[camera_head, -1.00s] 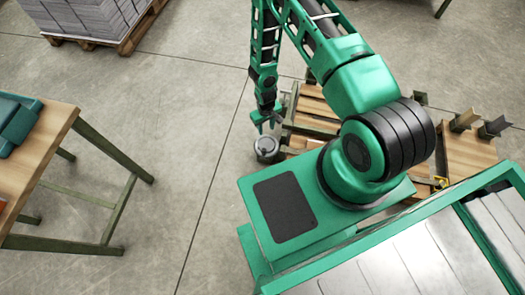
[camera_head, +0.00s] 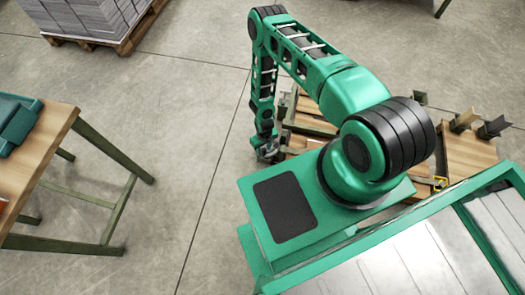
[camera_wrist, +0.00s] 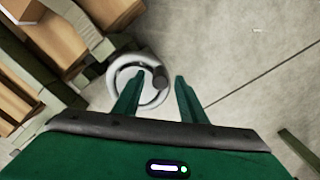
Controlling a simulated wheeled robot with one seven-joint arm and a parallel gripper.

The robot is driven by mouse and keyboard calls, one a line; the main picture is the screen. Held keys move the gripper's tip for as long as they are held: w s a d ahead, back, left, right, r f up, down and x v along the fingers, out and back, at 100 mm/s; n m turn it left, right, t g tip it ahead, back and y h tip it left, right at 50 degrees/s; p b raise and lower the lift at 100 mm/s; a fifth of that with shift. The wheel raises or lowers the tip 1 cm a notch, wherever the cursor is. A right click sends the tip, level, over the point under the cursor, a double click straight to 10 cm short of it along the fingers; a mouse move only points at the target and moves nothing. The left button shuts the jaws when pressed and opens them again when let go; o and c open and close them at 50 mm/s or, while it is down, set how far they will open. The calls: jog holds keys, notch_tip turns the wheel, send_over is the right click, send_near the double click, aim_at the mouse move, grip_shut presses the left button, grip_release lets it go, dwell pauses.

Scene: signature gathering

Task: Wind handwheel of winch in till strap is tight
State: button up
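The handwheel (camera_wrist: 115,75) is a round pale grey wheel with a dark knob (camera_wrist: 160,76) on the right part of its rim. In the wrist view it lies just beyond my gripper (camera_wrist: 159,76). My gripper is open, with two green fingers apart. The left finger overlaps the wheel's face, and the right finger is beside its right edge. The knob appears between the fingertips; I cannot tell whether they touch it. In the head view my gripper (camera_head: 267,152) is over the wheel and hides most of it. I cannot make out the strap or its tension.
A wooden pallet-like stand (camera_head: 312,122) with green metal parts is beside the wheel. A wooden workbench (camera_head: 45,140) with green legs stands at left. A loaded pallet (camera_head: 125,40) is at the back left. The concrete floor (camera_head: 190,130) between them is clear.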

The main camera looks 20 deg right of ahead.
jog(key=shift+f, duration=0.75)
jog(key=shift+c, duration=0.3)
